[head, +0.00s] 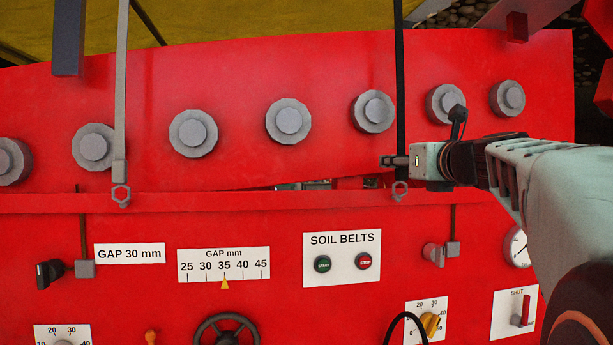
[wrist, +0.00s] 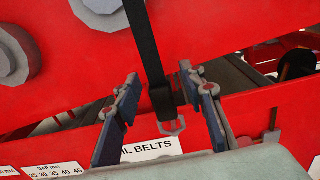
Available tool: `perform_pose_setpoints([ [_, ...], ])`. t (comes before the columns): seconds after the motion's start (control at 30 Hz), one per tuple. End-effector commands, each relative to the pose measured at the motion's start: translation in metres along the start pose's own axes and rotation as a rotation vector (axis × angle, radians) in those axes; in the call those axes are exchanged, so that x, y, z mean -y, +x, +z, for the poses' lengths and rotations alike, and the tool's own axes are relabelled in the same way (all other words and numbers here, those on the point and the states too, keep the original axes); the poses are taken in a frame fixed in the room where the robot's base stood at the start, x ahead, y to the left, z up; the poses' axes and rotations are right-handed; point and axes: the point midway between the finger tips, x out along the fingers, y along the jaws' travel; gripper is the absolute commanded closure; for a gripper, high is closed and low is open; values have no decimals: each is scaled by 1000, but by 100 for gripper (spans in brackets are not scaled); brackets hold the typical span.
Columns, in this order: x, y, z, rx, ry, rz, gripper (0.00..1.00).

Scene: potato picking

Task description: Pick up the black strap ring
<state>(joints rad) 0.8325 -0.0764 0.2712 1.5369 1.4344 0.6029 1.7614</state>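A black strap (head: 400,90) hangs down the red panel, with a small grey ring (head: 399,191) at its lower end. In the wrist view the strap (wrist: 146,45) comes down from the top and its ring (wrist: 172,126) shows between my fingers. My gripper (head: 390,161) reaches in from the right at the strap's lower part, just above the ring. In the wrist view my gripper (wrist: 160,77) is open, one finger on each side of the strap, with gaps to both. I cannot tell whether the strap lies at the depth of the fingertips.
A grey strap (head: 121,80) with its own ring (head: 121,196) hangs further left. Round grey knobs (head: 288,121) line the red panel (head: 230,80). A ledge (head: 250,203) runs below them.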

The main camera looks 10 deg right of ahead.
Motion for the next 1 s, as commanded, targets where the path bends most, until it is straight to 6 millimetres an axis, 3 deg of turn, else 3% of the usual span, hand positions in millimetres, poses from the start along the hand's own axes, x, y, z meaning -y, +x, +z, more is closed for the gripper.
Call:
perform_pose_setpoints([
  [0.2, 0, 0, 0, 0, -1, 0, 63],
  [0.53, 0, 0, 0, 0, -1, -1, 100],
  [1.0, 1, 1, 6, 0, -1, -1, 100],
])
